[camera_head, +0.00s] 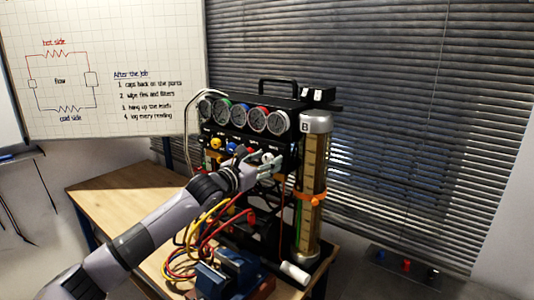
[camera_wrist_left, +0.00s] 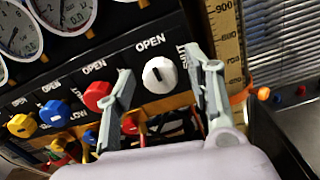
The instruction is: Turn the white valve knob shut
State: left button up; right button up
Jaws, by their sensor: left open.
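The white valve knob (camera_wrist_left: 160,75) shows in the left wrist view on the rig's black panel, with OPEN printed above it and SHUT to its right. A dark slot on its face stands nearly upright, tilted slightly. My left gripper (camera_wrist_left: 165,80) is open, with one finger on each side of the knob. I cannot tell whether either finger touches it. In the head view my left gripper (camera_head: 268,161) is at the right end of the valve row and mostly hides the white knob. My right gripper is not in view.
Red (camera_wrist_left: 97,95), blue (camera_wrist_left: 54,113) and yellow (camera_wrist_left: 21,125) knobs sit left of the white one. A gauge row (camera_head: 245,115) is above. A scaled cylinder (camera_head: 313,190) stands right. Hoses (camera_head: 200,235) and a blue pump-like unit (camera_head: 225,272) lie below. Free wooden bench (camera_head: 125,190) is left.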

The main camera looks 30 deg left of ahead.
pick_arm(q)
jog(key=shift+w+d, duration=0.1)
jog(key=shift+w, duration=0.4)
grip_shut()
dwell(0.3)
